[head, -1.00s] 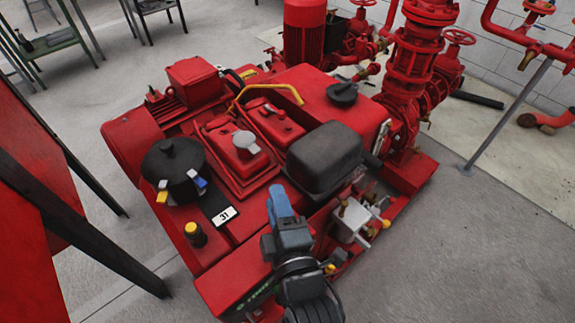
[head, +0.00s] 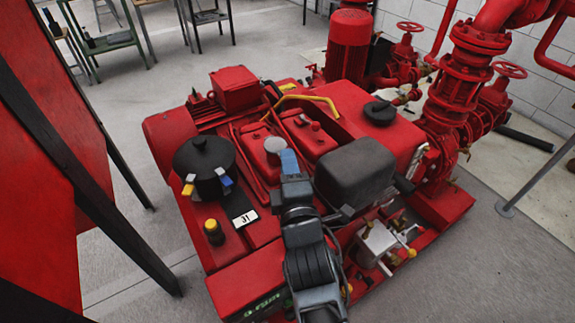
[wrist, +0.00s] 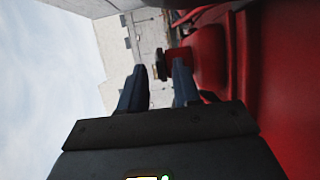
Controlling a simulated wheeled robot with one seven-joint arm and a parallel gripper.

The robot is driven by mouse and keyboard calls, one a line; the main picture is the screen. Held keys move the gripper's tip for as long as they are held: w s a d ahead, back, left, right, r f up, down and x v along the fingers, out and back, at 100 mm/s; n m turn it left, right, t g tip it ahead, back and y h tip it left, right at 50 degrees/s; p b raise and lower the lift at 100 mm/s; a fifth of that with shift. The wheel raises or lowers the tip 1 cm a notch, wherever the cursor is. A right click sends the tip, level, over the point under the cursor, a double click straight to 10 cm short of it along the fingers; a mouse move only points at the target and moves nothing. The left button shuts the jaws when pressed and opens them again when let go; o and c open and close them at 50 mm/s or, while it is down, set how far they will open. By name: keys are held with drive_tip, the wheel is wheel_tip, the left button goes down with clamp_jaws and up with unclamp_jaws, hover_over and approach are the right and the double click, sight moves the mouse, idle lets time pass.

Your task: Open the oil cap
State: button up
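The red engine has several caps, and I cannot tell for certain which is the oil cap. A round grey cap (head: 275,145) sits on a red box in the middle of the engine. A black cap (head: 380,112) sits on the red tank, and a yellow-topped black cap (head: 213,230) is at the front left. My gripper (head: 289,162) appears just beside the grey cap in the head view; contact cannot be told. In the wrist view my gripper (wrist: 158,85) is open, with nothing held. A small dark shape (wrist: 161,65) beside red metal shows beyond the fingers.
A black pot-like housing (head: 204,165) stands left of my gripper, and a dark rounded box (head: 354,172) is close on its right. A yellow bar (head: 302,100) arches behind the grey cap. Red pipes and valves (head: 465,90) rise at right.

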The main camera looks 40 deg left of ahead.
drive_tip(key=shift+w+a, duration=0.45)
drive_tip(key=shift+c, duration=0.5)
clamp_jaws()
idle(0.7)
